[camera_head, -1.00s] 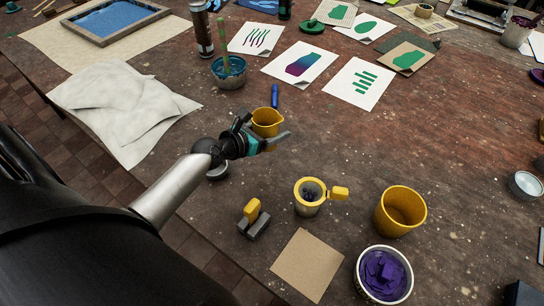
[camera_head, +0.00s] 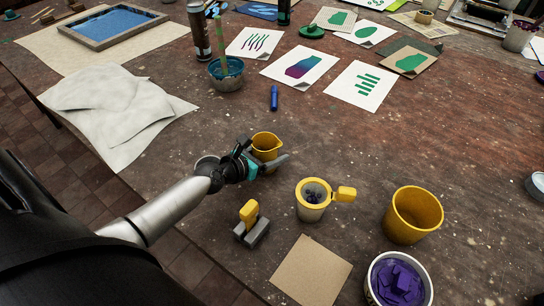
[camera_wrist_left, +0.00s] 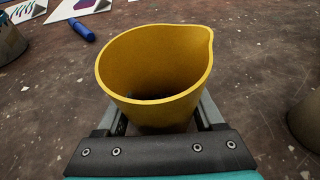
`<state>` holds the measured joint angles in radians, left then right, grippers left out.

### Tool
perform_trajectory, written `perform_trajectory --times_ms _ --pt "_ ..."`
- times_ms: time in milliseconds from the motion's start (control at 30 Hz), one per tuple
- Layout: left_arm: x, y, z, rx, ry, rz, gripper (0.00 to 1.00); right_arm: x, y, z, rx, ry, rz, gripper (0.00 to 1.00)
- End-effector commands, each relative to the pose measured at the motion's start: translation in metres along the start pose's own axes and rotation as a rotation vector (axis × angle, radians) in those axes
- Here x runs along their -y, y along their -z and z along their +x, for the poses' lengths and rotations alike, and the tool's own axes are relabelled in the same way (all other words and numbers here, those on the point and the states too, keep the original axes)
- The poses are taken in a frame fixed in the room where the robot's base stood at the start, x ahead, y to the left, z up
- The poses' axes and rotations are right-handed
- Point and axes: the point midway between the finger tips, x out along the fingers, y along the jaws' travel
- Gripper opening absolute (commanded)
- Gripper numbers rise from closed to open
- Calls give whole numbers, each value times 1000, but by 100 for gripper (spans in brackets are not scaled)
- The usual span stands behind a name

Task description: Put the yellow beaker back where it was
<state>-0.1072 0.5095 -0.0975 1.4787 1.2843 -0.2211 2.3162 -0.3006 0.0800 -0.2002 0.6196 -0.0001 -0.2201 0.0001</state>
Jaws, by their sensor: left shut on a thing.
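The yellow beaker (camera_head: 265,141), with a small pouring spout, is upright in my left gripper (camera_head: 268,161). In the left wrist view the beaker (camera_wrist_left: 155,70) stands between the two fingers (camera_wrist_left: 160,118), which are shut on its sides. Its inside is empty as far as I can see, with a dark bottom. Whether its base touches the table is hidden by the gripper. My right gripper is not in view.
A grey mug with yellow rim and handle (camera_head: 312,212) stands right of the beaker. A yellow-handled grey block (camera_head: 252,226), a larger yellow cup (camera_head: 413,214) and a purple paint tub (camera_head: 397,281) are nearer. A blue marker (camera_head: 274,98) lies beyond. Bare table lies right of the marker.

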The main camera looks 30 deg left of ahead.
Motion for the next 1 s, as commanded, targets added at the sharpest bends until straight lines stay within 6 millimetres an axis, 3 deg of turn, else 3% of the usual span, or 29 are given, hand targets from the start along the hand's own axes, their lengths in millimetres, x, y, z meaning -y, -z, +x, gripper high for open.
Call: perform_trajectory --times_ms 333,367,600,1000 --pt "0 2 2 2 0 -1 0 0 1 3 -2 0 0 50" --pt "0 2 1 1 0 -1 73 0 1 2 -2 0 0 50" --pt "0 1 1 1 0 0 99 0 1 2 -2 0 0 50" --pt "0 -2 -4 -1 0 0 99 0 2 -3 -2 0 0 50"
